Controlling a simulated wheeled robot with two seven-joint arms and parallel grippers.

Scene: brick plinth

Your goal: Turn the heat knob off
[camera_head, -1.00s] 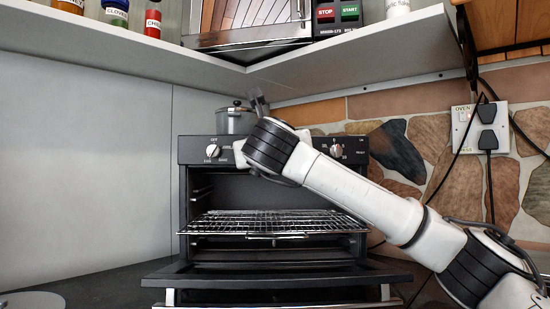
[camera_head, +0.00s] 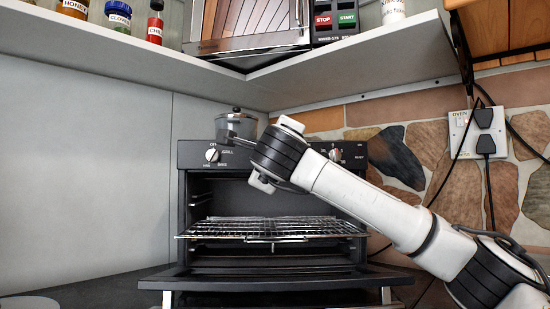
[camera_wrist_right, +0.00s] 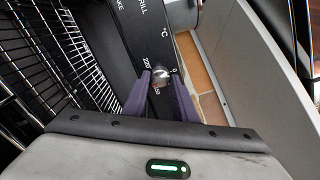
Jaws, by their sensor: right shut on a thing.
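The black oven (camera_head: 190,152) stands in the corner with its door down. In the right wrist view my right gripper (camera_wrist_right: 160,73) is shut on a small silver knob (camera_wrist_right: 159,80) on the oven's dark panel (camera_wrist_right: 126,28), one finger on each side. The marks "220" and "°C" show near this knob. In the head view my right arm covers the middle of the panel, so the held knob and the fingertips are hidden. A left knob (camera_head: 212,155) beside GRILL and BAKE marks and a right knob (camera_head: 335,155) show free. My left gripper is not in view.
A grey pot (camera_head: 236,124) stands on the oven. A wire rack (camera_head: 220,230) sticks out below the panel, above the lowered door (camera_head: 190,277). A shelf (camera_head: 130,50) with jars overhangs from above. A wall socket (camera_head: 478,130) with cables is at right.

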